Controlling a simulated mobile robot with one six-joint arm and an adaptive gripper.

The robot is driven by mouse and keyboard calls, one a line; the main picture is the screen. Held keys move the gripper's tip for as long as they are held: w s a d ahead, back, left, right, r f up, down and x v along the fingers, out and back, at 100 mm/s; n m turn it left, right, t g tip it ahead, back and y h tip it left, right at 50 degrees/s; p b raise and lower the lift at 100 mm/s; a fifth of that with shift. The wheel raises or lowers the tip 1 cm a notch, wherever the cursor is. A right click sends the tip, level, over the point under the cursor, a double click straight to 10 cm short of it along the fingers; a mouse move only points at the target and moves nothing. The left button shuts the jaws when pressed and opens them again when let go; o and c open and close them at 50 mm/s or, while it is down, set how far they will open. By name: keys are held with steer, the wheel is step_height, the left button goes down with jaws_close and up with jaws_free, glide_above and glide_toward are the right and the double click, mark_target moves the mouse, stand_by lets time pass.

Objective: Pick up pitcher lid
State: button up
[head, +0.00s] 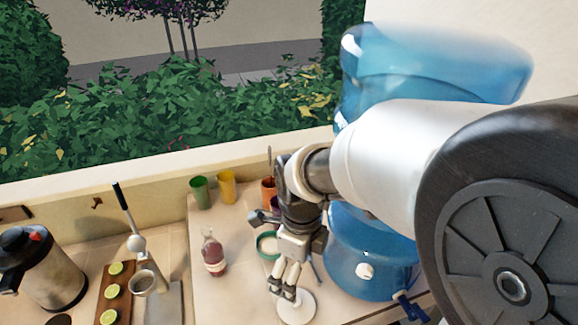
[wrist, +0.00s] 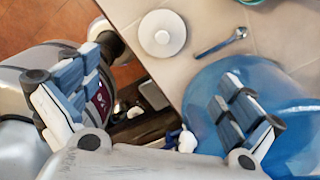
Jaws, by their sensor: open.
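The pitcher lid, a white round disc with a small raised knob, lies flat on the counter near its front edge. It shows in the wrist view (wrist: 162,34) at the top centre and in the head view (head: 297,309) at the bottom, partly covered by my fingers. My gripper (head: 283,287) is above the counter by the lid in the head view. In the wrist view my gripper (wrist: 158,78) is open and empty, its fingers spread wide, with the lid beyond the gap between them and not touched.
A big blue water dispenser (head: 372,262) stands close right of my gripper; it also fills the right of the wrist view (wrist: 285,100). A metal spoon (wrist: 220,43) lies beside the lid. A red bottle (head: 214,254) and a teal-rimmed bowl (head: 262,244) stand left and behind.

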steer(key=b, duration=0.2)
glide_above(297, 303)
step_height(297, 303, down, 11)
steer(key=shift+d+r, duration=0.1)
steer(key=f, duration=0.3)
steer(key=f+b, duration=0.1)
steer(key=f, duration=0.1)
steer(key=shift+w+f, duration=0.15)
steer(key=shift+w, duration=0.1)
steer(key=c, duration=0.9)
steer(key=shift+s, duration=0.2)
steer(key=c, duration=0.5)
steer(key=shift+f, duration=0.1)
